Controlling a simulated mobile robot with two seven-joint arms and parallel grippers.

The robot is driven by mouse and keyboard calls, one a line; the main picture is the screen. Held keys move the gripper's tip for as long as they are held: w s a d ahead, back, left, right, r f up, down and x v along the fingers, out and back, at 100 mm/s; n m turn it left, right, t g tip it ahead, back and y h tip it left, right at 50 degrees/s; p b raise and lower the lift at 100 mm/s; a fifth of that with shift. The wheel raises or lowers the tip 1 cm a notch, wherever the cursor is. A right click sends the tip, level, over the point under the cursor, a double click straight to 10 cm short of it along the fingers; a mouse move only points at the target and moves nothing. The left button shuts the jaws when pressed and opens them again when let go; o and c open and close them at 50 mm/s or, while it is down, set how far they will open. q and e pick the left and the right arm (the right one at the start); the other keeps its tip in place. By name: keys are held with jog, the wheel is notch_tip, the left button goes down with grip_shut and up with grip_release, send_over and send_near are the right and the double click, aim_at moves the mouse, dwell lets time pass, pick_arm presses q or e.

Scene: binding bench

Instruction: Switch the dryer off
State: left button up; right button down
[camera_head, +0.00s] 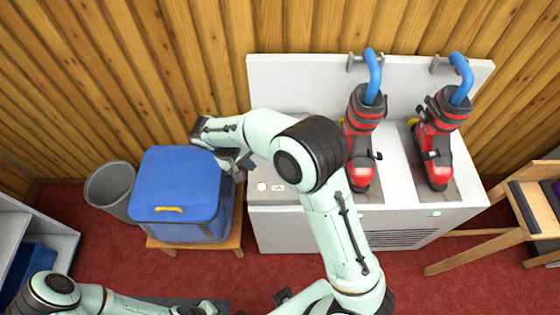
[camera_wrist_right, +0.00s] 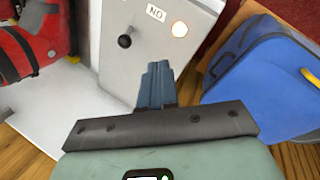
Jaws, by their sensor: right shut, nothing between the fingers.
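The dryer is a pale grey unit (camera_head: 300,230) with a tall back panel, and ski boots hang on its blue bent tubes. A round pale light (camera_head: 262,186) sits by a small label at its left end. In the right wrist view the light (camera_wrist_right: 179,29) glows beside a black knob-like switch (camera_wrist_right: 124,41) and a label that reads upside down as ON. My right gripper (camera_head: 243,163) is shut and empty, above the gap between the dryer's left end and the blue bag. Its fingertips (camera_wrist_right: 157,70) point toward the switch panel, apart from the switch. My left gripper is out of view.
A blue bag (camera_head: 175,185) with a yellow handle stands on a wooden stool (camera_head: 236,240) left of the dryer. Red carpet (camera_head: 100,250) is open in front.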

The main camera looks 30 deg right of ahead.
jog(key=x, duration=0.9)
jog(key=shift+d+f, duration=0.25)
jog(key=shift+d, duration=0.05)
jog(key=shift+s+d+r, duration=0.1)
jog(key=shift+d+r, duration=0.05)
jog(key=shift+d, duration=0.45)
jog(key=shift+d+r, duration=0.2)
jog(key=shift+d, duration=0.45)
jog(key=shift+d+p, duration=0.4)
jog(key=shift+d, duration=0.3)
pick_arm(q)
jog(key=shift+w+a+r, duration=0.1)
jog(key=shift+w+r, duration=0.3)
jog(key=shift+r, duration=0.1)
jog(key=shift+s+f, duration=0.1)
